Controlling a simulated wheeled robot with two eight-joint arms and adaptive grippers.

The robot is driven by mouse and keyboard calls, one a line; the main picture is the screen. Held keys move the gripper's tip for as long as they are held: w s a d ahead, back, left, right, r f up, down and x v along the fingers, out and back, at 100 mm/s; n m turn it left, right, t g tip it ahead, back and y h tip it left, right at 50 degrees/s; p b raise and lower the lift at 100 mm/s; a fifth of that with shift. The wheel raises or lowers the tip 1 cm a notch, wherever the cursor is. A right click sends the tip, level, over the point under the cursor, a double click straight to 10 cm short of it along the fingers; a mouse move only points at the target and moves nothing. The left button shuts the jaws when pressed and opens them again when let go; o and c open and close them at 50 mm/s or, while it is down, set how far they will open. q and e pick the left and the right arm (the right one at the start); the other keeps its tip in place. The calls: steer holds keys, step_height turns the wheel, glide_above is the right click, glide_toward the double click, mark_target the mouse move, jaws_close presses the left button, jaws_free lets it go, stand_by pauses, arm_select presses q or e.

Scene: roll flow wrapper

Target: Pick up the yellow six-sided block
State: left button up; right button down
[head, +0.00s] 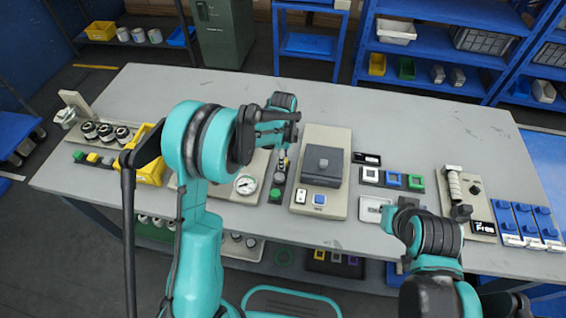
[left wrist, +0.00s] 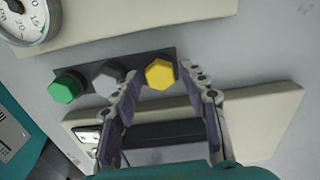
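The yellow six-sided block (left wrist: 160,73) sits on a dark strip (left wrist: 88,92) at the end of a row, beside a grey block (left wrist: 108,78) and a green block (left wrist: 67,87). My left gripper (left wrist: 160,70) is open over it. In the left wrist view, its fingertips appear on either side of the yellow block, and no grip shows. In the head view my left gripper (head: 284,150) covers this end of the strip, hiding the yellow block; the green block (head: 276,195) shows in front. My right gripper (head: 388,218) is low at the right, its fingers unclear.
A gauge panel (left wrist: 80,20) and a beige panel with a dark grey box (head: 324,165) flank the strip closely. Another strip of green, yellow and grey pieces (head: 92,158) lies at the left, near a yellow bin (head: 150,170). The table's back is clear.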

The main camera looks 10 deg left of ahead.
arm_select(q)
steer(key=c, duration=0.5)
steer(key=shift+o, duration=0.2)
steer(key=shift+r, duration=0.1)
